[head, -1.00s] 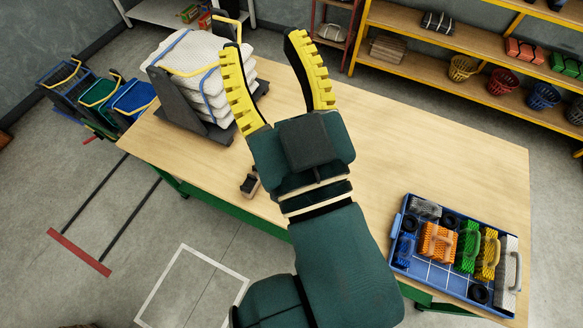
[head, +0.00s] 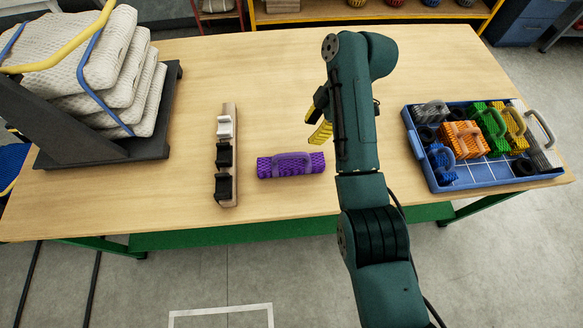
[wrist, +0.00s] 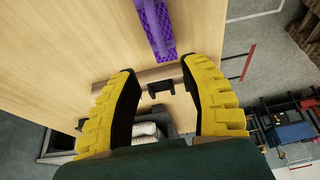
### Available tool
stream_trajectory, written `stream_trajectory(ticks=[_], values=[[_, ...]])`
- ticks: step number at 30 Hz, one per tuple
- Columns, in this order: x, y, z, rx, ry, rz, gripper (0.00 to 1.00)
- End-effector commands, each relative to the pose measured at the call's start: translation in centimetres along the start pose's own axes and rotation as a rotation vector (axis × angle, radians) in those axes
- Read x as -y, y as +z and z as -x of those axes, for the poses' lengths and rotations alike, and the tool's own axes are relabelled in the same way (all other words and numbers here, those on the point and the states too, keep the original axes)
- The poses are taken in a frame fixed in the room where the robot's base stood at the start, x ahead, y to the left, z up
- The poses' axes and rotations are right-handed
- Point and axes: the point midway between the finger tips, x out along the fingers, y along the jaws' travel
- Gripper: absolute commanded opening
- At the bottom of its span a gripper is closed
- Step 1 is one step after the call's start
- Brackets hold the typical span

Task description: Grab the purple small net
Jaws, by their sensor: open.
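The purple small net (head: 291,165) is a rolled bundle with a handle, lying on the wooden table in the head view, just right of a rack with several holders. In the wrist view the purple net (wrist: 155,28) shows at the top, beyond the fingertips. My gripper (head: 319,122) is mostly hidden behind my arm in the head view, with a yellow finger showing above and right of the net. In the wrist view my gripper (wrist: 158,74) has its two yellow fingers spread apart with nothing between them, and it is apart from the net.
The narrow rack (head: 227,188) stands close to the net's left. A blue tray (head: 478,181) of coloured nets and brushes is at the right. A dark stand (head: 75,130) with stacked white bundles is at the left. The table behind the net is clear.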

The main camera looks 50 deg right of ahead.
Motion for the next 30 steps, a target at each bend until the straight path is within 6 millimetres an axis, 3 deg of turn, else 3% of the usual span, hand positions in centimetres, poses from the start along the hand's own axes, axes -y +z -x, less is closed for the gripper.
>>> stream_trajectory(ticks=[1,7,14,21,30], values=[[0.1,0.2,-1.9,0.0,-0.004,0.0,0.45],[0.1,0.1,-6.5,0.0,-0.004,-0.002,0.45],[0.0,0.0,-9.4,0.001,-0.001,-0.003,0.45],[-0.3,0.0,-13.5,0.001,-0.002,-0.002,0.45],[-0.4,-0.1,-14.2,0.001,0.001,-0.003,0.45]])
